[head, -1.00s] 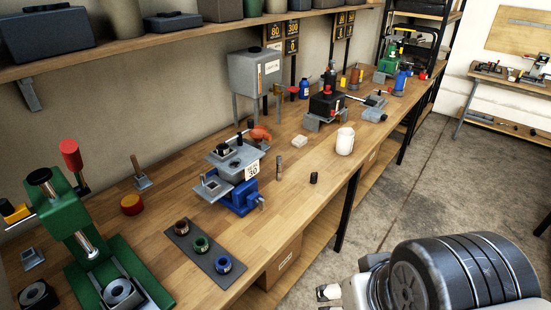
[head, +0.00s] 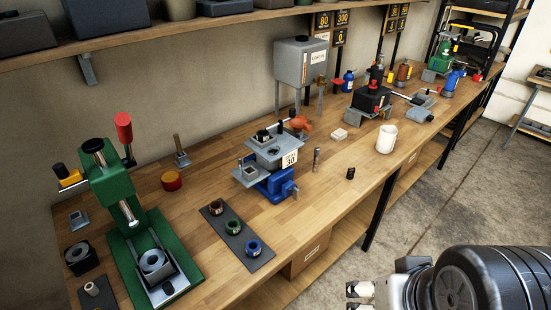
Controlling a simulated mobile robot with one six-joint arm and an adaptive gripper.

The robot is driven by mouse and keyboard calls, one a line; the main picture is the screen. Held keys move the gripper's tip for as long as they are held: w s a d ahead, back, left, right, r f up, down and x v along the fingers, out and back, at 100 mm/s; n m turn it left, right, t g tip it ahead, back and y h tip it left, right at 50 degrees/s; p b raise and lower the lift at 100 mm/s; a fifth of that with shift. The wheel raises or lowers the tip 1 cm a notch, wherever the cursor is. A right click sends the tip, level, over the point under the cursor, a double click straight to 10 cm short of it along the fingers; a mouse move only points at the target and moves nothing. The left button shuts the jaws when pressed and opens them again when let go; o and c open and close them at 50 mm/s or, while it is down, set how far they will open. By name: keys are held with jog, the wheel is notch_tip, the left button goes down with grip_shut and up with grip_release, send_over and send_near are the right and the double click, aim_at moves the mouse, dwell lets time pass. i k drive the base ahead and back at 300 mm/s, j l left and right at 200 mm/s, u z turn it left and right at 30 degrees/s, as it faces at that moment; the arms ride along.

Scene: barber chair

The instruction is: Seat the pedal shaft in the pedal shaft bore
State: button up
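A slim grey metal pin (head: 316,160) stands upright on the bench, right of the blue vise (head: 277,186); it may be the pedal shaft, but I cannot be sure. The vise holds a grey metal block (head: 276,155) with a dark opening in its top and a tag reading 30. Which hole is the pedal shaft bore cannot be told from here. My gripper (head: 354,297) is at the bottom edge, off the bench's front side, well apart from pin and block. Its fingers look spread and empty, partly cut off by the frame.
A green press (head: 121,186) stands at left. A small black cylinder (head: 351,173) and a white mug (head: 387,139) stand near the front edge. A shelf (head: 138,50) overhangs the back. Floor at right (head: 480,190) is clear.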

aim_at(281, 143)
jog(key=i+l+u, duration=0.25)
jog(key=u, duration=0.25)
jog(key=i+l+u, duration=0.6)
jog(key=l+u, duration=0.35)
jog(key=i+l, duration=0.15)
jog(key=l, duration=0.25)
jog(key=i+l, duration=0.1)
jog(key=l, duration=0.3)
jog(key=i+l, duration=0.15)
jog(key=l, duration=0.25)
jog(key=u, duration=0.05)
